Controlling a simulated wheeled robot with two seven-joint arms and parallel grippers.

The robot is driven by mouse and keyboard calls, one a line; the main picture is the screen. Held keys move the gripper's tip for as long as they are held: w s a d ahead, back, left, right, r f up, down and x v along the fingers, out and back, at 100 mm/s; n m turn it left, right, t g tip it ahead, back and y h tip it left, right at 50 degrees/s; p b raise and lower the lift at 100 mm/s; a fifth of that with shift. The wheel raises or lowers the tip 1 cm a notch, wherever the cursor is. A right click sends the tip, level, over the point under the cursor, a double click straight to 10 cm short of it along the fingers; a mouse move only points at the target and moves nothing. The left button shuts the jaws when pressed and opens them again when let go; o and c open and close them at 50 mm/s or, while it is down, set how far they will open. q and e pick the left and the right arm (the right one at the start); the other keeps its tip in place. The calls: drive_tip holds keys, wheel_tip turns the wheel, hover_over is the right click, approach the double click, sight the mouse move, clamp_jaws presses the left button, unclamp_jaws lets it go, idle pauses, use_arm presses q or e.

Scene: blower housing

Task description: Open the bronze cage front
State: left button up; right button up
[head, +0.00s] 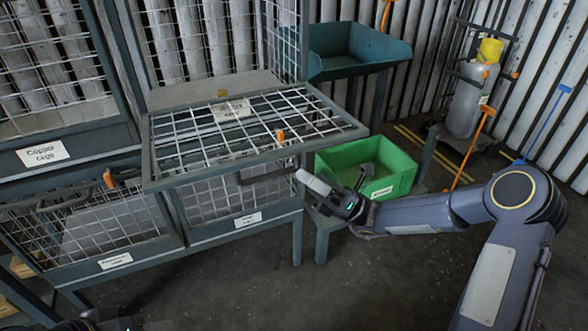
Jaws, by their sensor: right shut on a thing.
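The cage front that I take to be the bronze one (215,127) is a wire-mesh panel in a grey frame. It lies swung down, about level, sticking out from the upper middle cage. Its label (231,110) shows through the mesh but is too small to read. A dark bar handle (268,176) hangs at its outer edge, with an orange-tipped latch (280,136) above. My right gripper (308,181) is at the handle's right end, shut on it; the exact contact is partly hidden.
A copper cage (62,122) stands upper left. Two lower cages (112,260) (247,219) have mesh fronts. A green bin (407,173) sits right of my right gripper. A teal tray (350,66) and a gas cylinder (464,105) stand behind. The floor in front is clear.

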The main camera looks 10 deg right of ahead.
drive_tip(key=shift+d, duration=0.15)
drive_tip(key=b+v, duration=0.1)
drive_tip(key=v, duration=0.7)
drive_tip(key=shift+w+d+f+b, duration=0.15)
drive_tip(key=shift+w+f+b, duration=0.25)
drive_tip(key=shift+f, duration=0.05)
idle(0.4)
drive_tip(key=shift+p, duration=0.4)
